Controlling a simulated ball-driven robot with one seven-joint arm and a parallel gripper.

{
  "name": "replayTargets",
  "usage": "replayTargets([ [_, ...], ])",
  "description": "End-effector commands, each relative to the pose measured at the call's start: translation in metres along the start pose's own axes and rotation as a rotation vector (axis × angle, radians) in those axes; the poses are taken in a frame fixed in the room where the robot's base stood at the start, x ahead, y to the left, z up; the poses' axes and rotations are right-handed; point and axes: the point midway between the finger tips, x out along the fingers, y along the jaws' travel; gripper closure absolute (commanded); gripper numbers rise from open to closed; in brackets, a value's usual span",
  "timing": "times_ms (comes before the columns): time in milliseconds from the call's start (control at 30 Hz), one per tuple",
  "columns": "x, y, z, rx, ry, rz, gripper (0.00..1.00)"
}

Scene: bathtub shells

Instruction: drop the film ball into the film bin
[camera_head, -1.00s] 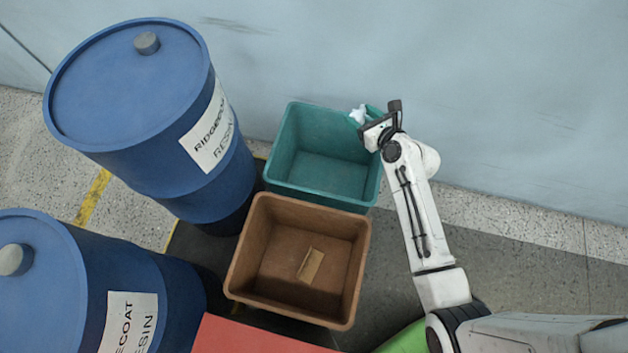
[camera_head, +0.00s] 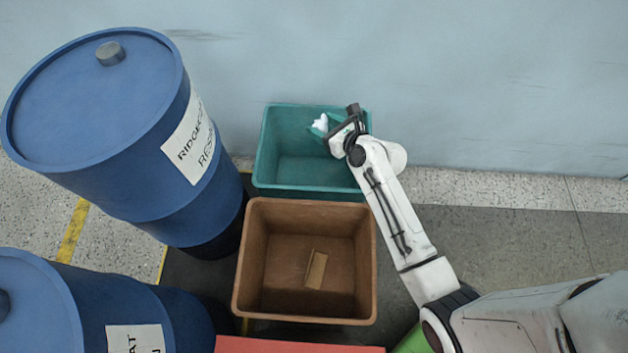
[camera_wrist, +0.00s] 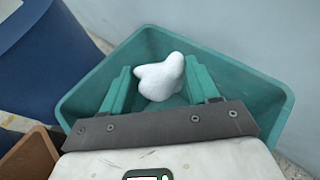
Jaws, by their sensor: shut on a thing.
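The film ball (camera_wrist: 160,76) is a white, lumpy wad. My gripper (camera_wrist: 160,88) is shut on it, with a green finger on each side. In the head view the film ball (camera_head: 320,123) shows as a small white patch at the tip of my gripper (camera_head: 328,128). The teal bin (camera_head: 262,160) stands against the wall and looks like the film bin, though no label shows. The gripper and ball are over the right back part of this bin. In the wrist view the teal bin (camera_wrist: 262,84) surrounds the ball. Its floor looks empty where visible.
A brown bin (camera_head: 243,260) with a small piece of cardboard (camera_head: 316,269) stands in front of the teal bin. Blue resin drums (camera_head: 95,115) crowd the left side. A red surface (camera_head: 290,345) lies at the bottom edge. The grey floor at right is open.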

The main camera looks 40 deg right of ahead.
Motion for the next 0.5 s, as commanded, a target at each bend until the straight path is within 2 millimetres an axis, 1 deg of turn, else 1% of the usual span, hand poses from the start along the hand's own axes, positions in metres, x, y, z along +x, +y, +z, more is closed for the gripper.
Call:
replayTargets([
  [33,0.0036,0.0000,-0.0084,-0.001,0.000,0.000,0.70],
  [100,0.0047,-0.0001,-0.0112,-0.001,0.000,0.000,0.70],
  [433,0.0047,-0.0001,-0.0112,-0.001,0.000,0.000,0.70],
  [467,0.0047,-0.0001,-0.0111,-0.001,0.000,0.000,0.39],
  [500,0.0047,-0.0001,-0.0112,-0.001,0.000,0.000,0.35],
])
